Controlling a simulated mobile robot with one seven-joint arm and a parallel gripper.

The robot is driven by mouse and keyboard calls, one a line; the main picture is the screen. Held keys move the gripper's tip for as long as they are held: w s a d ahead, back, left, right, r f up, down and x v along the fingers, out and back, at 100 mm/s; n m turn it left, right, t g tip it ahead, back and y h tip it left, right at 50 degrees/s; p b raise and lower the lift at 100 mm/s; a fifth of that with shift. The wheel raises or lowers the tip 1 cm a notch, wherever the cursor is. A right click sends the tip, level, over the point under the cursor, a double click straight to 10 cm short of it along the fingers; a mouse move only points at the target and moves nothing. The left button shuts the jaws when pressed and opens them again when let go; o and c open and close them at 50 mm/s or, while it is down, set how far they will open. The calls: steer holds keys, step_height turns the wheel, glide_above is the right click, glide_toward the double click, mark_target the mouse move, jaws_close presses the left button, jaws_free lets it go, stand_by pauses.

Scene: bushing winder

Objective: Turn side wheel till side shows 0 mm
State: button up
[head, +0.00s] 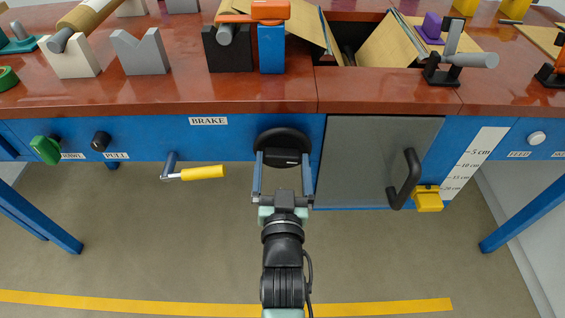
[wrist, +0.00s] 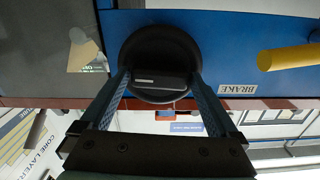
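A round black wheel (head: 283,137) with a flat black bar across its face is on the blue front panel, right of the BRAKE label. It also shows in the wrist view (wrist: 158,48). No label on it is readable, so I cannot tell that it is the side wheel. My gripper (head: 284,172) is in front of it with its two fingers wide apart, one at each side of the bar. In the wrist view (wrist: 160,88) the fingertips are close to the bar's ends; I cannot see firm contact. No readout in mm is legible.
A crank with a yellow handle (head: 202,173) sticks out left of the wheel. A grey door (head: 365,150) with a black handle (head: 405,180) is to the right, then a yellow pointer (head: 428,199) by a cm scale (head: 474,160). The floor in front is clear.

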steer(key=s+p, duration=0.2)
steer(key=s, duration=1.1)
stand_by(0.5)
steer(key=w+r+t, duration=0.2)
steer(key=w+r, duration=0.2)
steer(key=r, duration=0.8)
steer(key=w+r+t, duration=0.2)
steer(key=w+r, duration=0.2)
steer(key=r, duration=0.9)
steer(key=s+r+n+t+p, duration=0.1)
steer(key=s+r+t, duration=0.3)
steer(key=r, duration=1)
steer(key=s+r+t, duration=0.1)
steer(key=s+r, duration=0.4)
steer(key=r, duration=0.9)
step_height(320, 180, up, 22)
steer(key=p, duration=2.3)
